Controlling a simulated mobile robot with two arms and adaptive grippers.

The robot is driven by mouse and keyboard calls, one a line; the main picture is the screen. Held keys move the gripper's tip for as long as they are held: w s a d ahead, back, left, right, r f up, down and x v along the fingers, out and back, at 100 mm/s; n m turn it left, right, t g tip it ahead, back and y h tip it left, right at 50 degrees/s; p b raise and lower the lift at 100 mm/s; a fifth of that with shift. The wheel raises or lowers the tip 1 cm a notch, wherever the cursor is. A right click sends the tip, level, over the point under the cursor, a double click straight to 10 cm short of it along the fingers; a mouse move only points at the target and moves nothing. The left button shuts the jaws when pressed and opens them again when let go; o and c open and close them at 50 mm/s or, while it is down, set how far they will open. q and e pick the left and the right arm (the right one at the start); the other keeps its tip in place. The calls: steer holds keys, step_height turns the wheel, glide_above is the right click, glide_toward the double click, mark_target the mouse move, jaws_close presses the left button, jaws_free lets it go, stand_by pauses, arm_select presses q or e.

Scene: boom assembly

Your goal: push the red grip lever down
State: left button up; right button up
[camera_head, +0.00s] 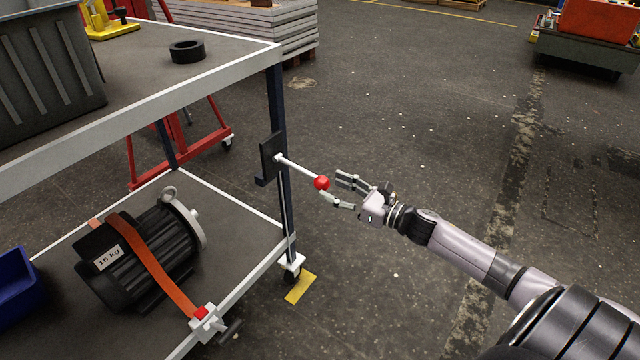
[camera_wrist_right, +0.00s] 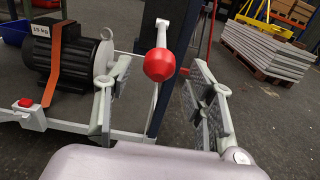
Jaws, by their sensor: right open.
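The lever is a pale rod (camera_head: 298,166) with a round red grip (camera_head: 321,183) at its free end. It comes out of a black plate (camera_head: 270,157) on the cart's corner post and slants slightly down to the right in the head view. My right gripper (camera_head: 331,187) is open at the red grip, its fingers pointing toward the cart. In the right wrist view, the red grip (camera_wrist_right: 159,65) appears between the two spread fingers, with a visible gap on each side. My left gripper is not in view.
The cart's upper shelf (camera_head: 225,50) holds a black ring (camera_head: 187,51) and a grey crate (camera_head: 45,60). On the lower shelf (camera_head: 235,235), a black motor (camera_head: 150,255) lies under an orange strap with a red-topped buckle (camera_head: 203,318).

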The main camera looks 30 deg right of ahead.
mark_target(329, 185)
steer(key=shift+x, duration=2.55)
steer(key=shift+c, duration=0.5)
jaws_close()
